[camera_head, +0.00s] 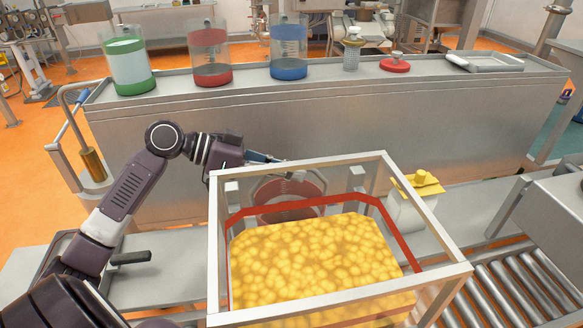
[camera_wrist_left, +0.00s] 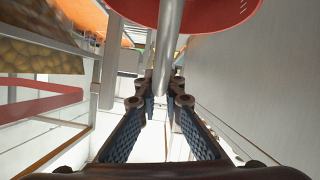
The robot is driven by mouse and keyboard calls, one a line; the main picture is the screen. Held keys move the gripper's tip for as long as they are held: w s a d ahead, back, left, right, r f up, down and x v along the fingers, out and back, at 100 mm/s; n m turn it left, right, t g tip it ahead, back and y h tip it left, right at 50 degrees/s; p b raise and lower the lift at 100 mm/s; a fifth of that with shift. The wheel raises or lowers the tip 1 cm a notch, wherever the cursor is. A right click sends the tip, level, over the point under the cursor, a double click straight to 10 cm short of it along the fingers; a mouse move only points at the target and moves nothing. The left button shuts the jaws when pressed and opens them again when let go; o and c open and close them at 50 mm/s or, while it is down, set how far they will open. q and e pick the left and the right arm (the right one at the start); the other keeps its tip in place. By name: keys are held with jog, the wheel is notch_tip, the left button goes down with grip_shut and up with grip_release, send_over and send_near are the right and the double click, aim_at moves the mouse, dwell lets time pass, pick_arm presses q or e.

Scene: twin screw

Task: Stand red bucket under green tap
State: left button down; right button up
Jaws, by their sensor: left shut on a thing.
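The red bucket (camera_head: 288,193) shows behind the clear wall of the potato-filled box in the head view, partly hidden by its frame. My left gripper (camera_head: 268,158) is at the bucket's upper edge, between the box and the long metal counter. In the left wrist view my left gripper (camera_wrist_left: 166,88) is shut on a grey metal bar, with the bucket's red round part (camera_wrist_left: 212,12) just above. I cannot make out a green tap. A clear tank with a green base (camera_head: 130,68) stands on the counter at the back left. My right gripper is not in view.
The metal-framed box of yellow potatoes (camera_head: 213,262) stands in front of the bucket. Tanks with red (camera_head: 210,55) and blue (camera_head: 289,48) bases stand along the counter (camera_head: 330,125). A roller conveyor (camera_head: 515,290) is at right. A brass-ended pipe (camera_head: 93,163) is at left.

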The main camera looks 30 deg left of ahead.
pick_arm(q)
jog(key=c, duration=2.1)
grip_release()
